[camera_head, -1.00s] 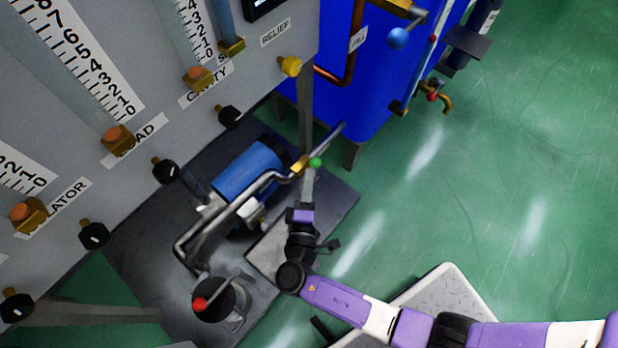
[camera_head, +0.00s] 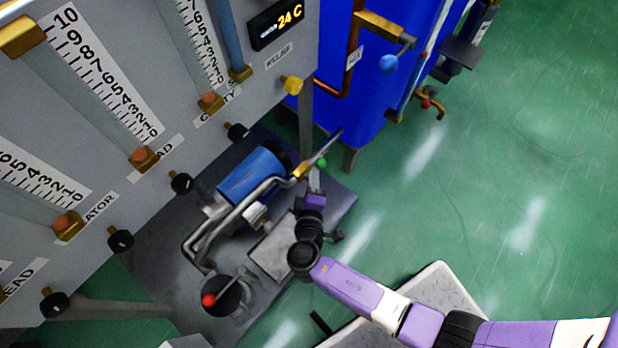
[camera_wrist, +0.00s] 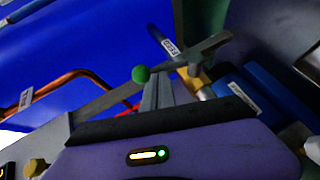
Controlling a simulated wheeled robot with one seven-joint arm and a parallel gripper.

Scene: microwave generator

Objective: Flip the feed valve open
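The feed valve (camera_head: 300,171) is a small brass body in a grey pipe, with a green ball (camera_head: 322,162) on its handle. In the wrist view the brass valve (camera_wrist: 195,80) sits beside a label reading FEED, and the green ball (camera_wrist: 141,74) is at the tips of my fingers. My gripper (camera_head: 317,172) reaches up to the ball from below. In the wrist view my gripper (camera_wrist: 157,80) shows its two grey fingers close together, with no clear gap. The handle's stem is mostly hidden, and I cannot tell whether the fingertips touch the ball.
A blue pump (camera_head: 252,174) with bent grey pipes stands left of my gripper. A red-ball handle (camera_head: 208,300) is at lower left. The grey gauge panel (camera_head: 255,95) rises behind, with a blue tank (camera_head: 350,110) to its right. The green floor at right is open.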

